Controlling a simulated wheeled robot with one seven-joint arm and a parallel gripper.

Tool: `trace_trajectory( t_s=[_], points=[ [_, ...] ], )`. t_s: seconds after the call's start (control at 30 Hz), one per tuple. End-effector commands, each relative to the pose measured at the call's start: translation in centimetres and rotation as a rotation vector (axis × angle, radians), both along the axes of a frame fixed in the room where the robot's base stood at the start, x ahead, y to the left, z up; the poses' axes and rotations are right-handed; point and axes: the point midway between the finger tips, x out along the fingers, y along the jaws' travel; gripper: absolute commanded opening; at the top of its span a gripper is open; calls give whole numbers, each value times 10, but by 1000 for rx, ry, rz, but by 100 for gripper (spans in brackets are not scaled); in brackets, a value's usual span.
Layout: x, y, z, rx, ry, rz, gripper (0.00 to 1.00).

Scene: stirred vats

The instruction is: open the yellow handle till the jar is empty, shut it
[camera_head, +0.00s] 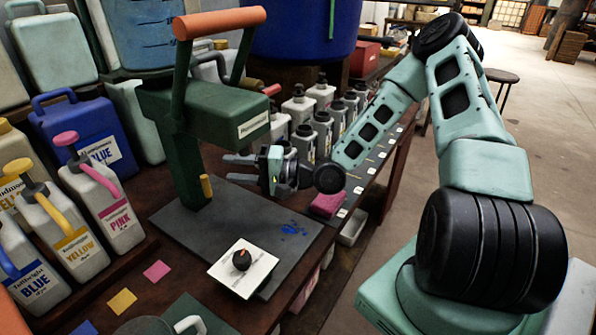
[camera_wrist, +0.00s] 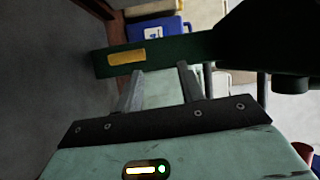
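A small yellow handle (camera_head: 206,186) is on the lower front of a green column (camera_head: 185,150); it also shows in the wrist view (camera_wrist: 126,57) at upper left. A clear jar (camera_head: 148,38) with marks and blue liquid stands above the green stand, its top cut off by the frame. My gripper (camera_head: 229,168) is to the right of the column, fingers pointing left, apart from the yellow handle. In the wrist view the two fingers (camera_wrist: 160,72) are spread with nothing held between them. The column lies just beyond the fingertips.
An orange-gripped lever (camera_head: 220,21) rises above the stand's green head (camera_head: 220,112). Dye jugs (camera_head: 100,200) stand left, and grey bottles (camera_head: 302,108) stand behind my gripper. A pink block (camera_head: 327,203) lies right.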

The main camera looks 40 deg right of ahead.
Motion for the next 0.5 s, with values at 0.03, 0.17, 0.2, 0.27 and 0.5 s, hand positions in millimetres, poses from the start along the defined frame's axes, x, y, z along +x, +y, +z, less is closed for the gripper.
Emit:
trace_trajectory(
  t_s=[0.03, 0.17, 0.2, 0.27, 0.5],
  points=[
    [-2, -3, 0, 0, 1, -2, 39],
    [-8, -10, 0, -1, 1, -2, 39],
    [-10, -11, 0, -1, 1, -3, 39],
    [-13, -14, 0, 0, 1, -4, 39],
    [-24, -26, 0, 0, 1, -4, 39]
  ],
)
